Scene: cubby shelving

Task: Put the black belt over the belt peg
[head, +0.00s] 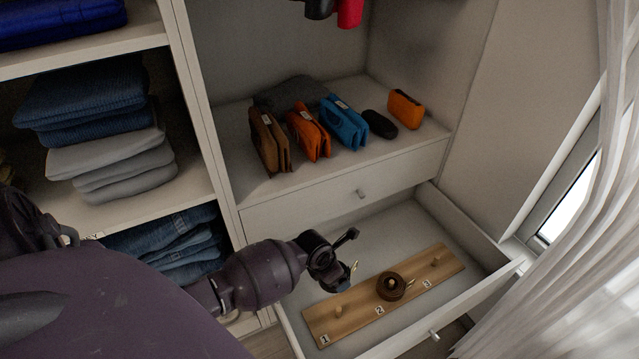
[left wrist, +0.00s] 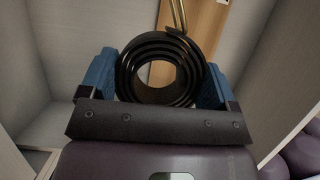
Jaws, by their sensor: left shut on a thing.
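My left gripper (head: 343,262) hangs over the open drawer, left of the wooden peg board (head: 355,302). It is shut on the black belt (left wrist: 128,72), a coil held between the blue fingertips in the left wrist view. The belt's gold buckle (left wrist: 180,16) points away from the gripper; in the head view most of the belt is hidden. The board lies in the drawer with labels 1, 2 and 3. A brown coiled belt (head: 391,287) sits around the middle peg. The peg by label 1 (head: 338,312) and the peg by label 3 (head: 436,262) are bare. My right gripper is not in view.
The drawer's front wall (head: 432,318) and right wall (head: 468,222) stand around the board. Above, a shelf (head: 300,182) holds several wallets and pouches. Folded jeans and trousers (head: 115,160) fill the left cubbies. A curtain (head: 570,260) hangs at the right.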

